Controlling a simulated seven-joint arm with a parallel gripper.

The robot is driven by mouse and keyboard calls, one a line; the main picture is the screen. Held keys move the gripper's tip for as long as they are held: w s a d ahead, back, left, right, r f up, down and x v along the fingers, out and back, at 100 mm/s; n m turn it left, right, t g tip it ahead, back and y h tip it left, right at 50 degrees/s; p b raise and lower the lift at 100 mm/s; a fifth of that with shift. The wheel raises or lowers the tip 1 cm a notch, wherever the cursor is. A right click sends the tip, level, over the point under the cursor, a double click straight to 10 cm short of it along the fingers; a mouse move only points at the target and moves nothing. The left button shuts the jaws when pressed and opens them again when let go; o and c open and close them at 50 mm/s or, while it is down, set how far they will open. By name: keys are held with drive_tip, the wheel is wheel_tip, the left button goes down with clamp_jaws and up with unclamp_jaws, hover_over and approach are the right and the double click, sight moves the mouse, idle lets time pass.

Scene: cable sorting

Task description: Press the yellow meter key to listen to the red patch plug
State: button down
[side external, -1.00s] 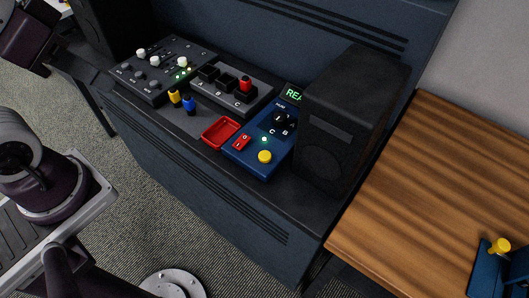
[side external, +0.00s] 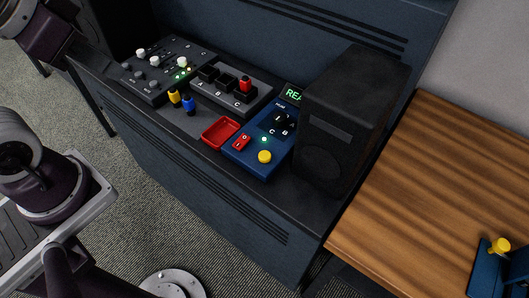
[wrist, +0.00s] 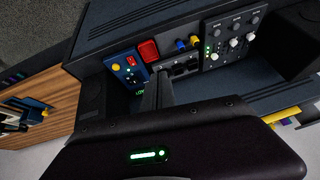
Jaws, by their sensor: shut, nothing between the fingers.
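The blue meter box (side external: 258,152) stands on the dark console. Its round yellow key (side external: 264,157) is at the front, beside a red rocker switch (side external: 242,142) and a lit green lamp. The yellow key also shows in the wrist view (wrist: 115,67). The black selector knob (side external: 284,119) has letters around it. The red patch plug (side external: 245,84) stands upright in the socket marked C of the patch panel (side external: 222,97). My gripper (wrist: 160,80) is shut and empty, apart from the key, its fingers covering part of the panel in the wrist view.
A red tray (side external: 221,133) lies left of the meter. A mixer (side external: 160,70) is at the left. A black speaker (side external: 350,120) stands close right of the meter. A wooden table (side external: 440,190) is further right.

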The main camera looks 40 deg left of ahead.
drive_tip(key=w+a+f+m+t+y, duration=0.1)
drive_tip(key=w+m, duration=0.3)
drive_tip(key=w, duration=0.4)
drive_tip(key=m+g+h, duration=0.2)
drive_tip(key=m+h, duration=0.7)
drive_tip(key=m, duration=0.6)
hover_over(260, 155)
wheel_tip(260, 155, down, 12)
drive_tip(key=shift+f, duration=0.15)
drive_tip(key=shift+f, duration=4.4)
drive_tip(key=shift+f, duration=0.15)
drive_tip(key=shift+f, duration=0.25)
